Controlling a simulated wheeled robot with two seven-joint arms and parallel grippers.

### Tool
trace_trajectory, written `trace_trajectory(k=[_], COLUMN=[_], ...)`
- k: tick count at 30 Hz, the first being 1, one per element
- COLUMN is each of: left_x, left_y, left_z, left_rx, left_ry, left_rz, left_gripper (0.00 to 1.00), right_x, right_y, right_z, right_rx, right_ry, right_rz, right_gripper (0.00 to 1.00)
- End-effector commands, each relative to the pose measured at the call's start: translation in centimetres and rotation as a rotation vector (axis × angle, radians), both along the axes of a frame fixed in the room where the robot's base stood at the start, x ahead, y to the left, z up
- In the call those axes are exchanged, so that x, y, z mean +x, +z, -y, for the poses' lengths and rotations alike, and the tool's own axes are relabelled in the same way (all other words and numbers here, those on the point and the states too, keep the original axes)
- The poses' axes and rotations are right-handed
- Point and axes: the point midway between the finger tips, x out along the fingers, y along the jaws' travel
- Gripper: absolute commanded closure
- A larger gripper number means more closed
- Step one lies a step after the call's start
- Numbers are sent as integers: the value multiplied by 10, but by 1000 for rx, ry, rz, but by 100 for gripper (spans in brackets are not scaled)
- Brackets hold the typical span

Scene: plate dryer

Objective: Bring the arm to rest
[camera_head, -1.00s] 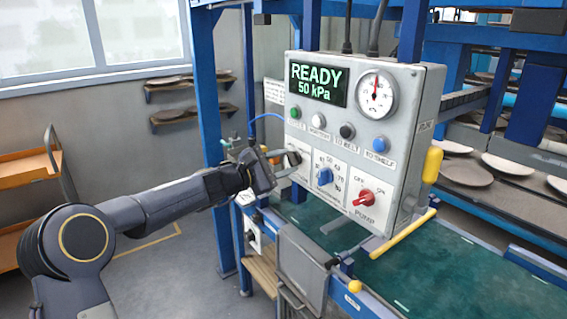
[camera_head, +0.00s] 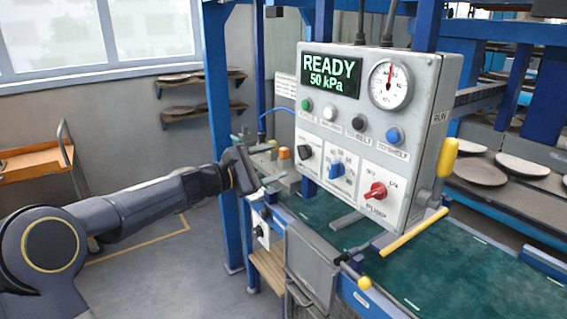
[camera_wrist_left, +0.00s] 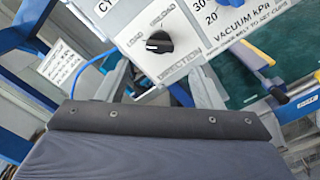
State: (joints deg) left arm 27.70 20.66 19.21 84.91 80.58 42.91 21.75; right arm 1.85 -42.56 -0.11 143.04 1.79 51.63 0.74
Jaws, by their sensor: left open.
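My left arm comes in from the left in the head view. Its gripper (camera_head: 274,164) is open and empty, to the left of the grey control panel (camera_head: 412,165) and apart from it. The panel's black knob (camera_head: 305,152) is now uncovered; it also shows in the left wrist view (camera_wrist_left: 158,42), on a plate lettered LOAD and DIRECTION, beyond the gripper. The display (camera_head: 331,75) reads READY 50 kPa. A blue knob (camera_head: 335,171) and a red pump knob (camera_head: 376,191) sit lower on the panel. My right gripper is not in view.
A blue upright post (camera_head: 219,120) stands close behind my left gripper. An orange cart (camera_head: 30,165) stands at the left. Floor between cart and post looks clear.

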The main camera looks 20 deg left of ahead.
Motion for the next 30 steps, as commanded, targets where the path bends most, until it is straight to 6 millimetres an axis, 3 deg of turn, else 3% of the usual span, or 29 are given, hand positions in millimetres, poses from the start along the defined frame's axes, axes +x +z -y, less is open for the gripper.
trace_trajectory(k=[16, 20, 23, 27, 30], left_x=[-6, -20, -58, -149, -220], left_y=[0, 2, -1, -26, -57], left_z=[-4, 7, 32, 66, 73], left_rx=[0, 69, 248, 642, 927], left_ry=[-1, -28, -97, -253, -373], left_rz=[-1, 10, 34, 90, 134], left_gripper=[40, 40, 40, 40, 40], right_x=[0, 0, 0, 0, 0], right_y=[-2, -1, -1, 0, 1], right_z=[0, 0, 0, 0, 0], right_rx=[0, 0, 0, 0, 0], right_ry=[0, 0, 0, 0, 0], right_rz=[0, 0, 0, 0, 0], right_gripper=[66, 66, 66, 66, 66])
